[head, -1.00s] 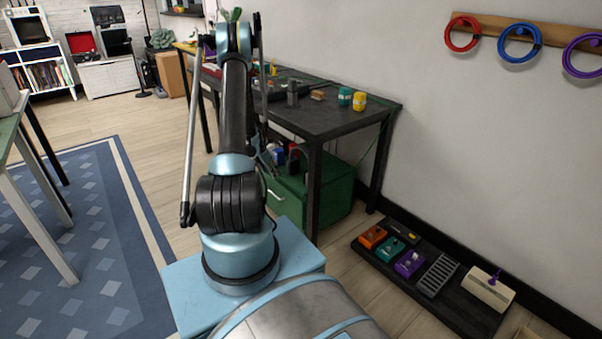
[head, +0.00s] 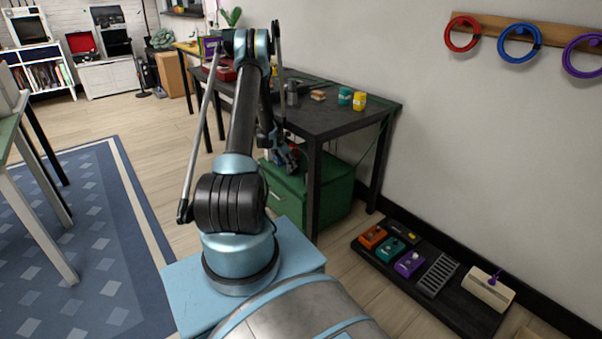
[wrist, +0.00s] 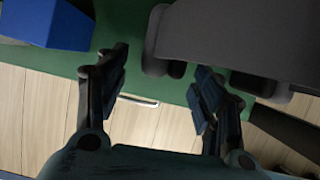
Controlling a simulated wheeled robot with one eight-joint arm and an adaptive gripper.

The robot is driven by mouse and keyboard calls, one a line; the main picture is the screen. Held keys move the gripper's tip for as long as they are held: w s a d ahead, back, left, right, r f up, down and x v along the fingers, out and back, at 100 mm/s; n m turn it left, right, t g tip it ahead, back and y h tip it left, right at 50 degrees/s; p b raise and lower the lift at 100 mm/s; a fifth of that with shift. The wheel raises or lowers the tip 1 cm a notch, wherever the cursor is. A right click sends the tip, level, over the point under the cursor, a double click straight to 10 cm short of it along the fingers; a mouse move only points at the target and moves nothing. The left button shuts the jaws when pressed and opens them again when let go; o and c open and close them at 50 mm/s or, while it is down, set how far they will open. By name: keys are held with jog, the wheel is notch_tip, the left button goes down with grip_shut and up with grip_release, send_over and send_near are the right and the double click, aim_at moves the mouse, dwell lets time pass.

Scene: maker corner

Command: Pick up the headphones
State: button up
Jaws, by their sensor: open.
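In the wrist view, a dark grey shape with rounded ends, which I take to be the headphones (wrist: 240,38), lies over a green surface at the upper right, close to the camera. My gripper (wrist: 162,60) is open and empty. Its left finger is left of the shape's rounded end, and its right finger is under the shape's lower edge in the picture. I cannot tell whether it touches. In the head view my gripper (head: 288,158) is low beside the black table, above the green cabinet, and the headphones cannot be made out there.
The green cabinet (head: 335,194) stands under the black table (head: 335,118), whose top and legs are close to my arm. A blue box (wrist: 48,22) is on the left in the wrist view. A pedal board (head: 455,310) lies on the floor at right.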

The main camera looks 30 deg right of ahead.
jog(key=shift+d+x, duration=0.2)
jog(key=shift+x, duration=0.7)
jog(key=shift+d+x, duration=0.15)
jog(key=shift+x, duration=0.7)
jog(key=shift+r, duration=0.2)
jog(key=c, duration=1.3)
